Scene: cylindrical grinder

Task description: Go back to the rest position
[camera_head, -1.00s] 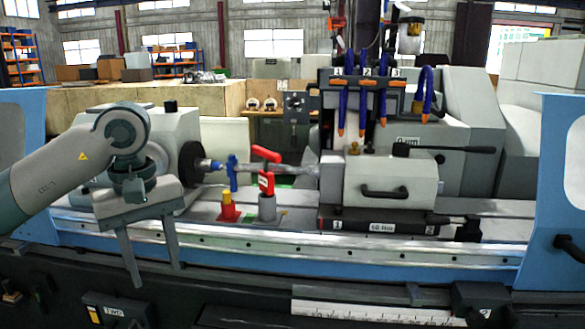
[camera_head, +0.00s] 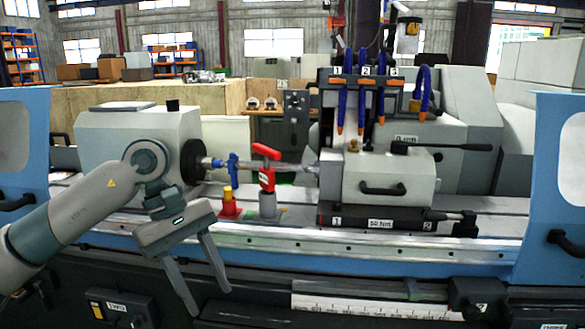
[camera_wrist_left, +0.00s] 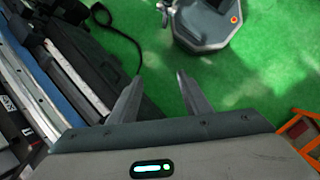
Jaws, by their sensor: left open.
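My left gripper (camera_head: 208,301) hangs in front of the grinder's front rail in the head view, fingers pointing down and apart, with nothing between them. In the left wrist view the two fingers (camera_wrist_left: 157,95) are spread over green floor. The cylindrical grinder (camera_head: 400,252) fills the middle of the head view. A shaft-like workpiece (camera_head: 292,167) lies between the headstock (camera_head: 130,135) and the grey tailstock block (camera_head: 385,180). My right gripper does not show.
A red-handled clamp on a grey post (camera_head: 267,180) and a red and yellow piece (camera_head: 229,205) stand on the grinder's table. Hoses with orange nozzles (camera_head: 381,115) hang above. In the left wrist view a grey base (camera_wrist_left: 208,22) stands on the floor, and an orange frame (camera_wrist_left: 300,130) shows at right.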

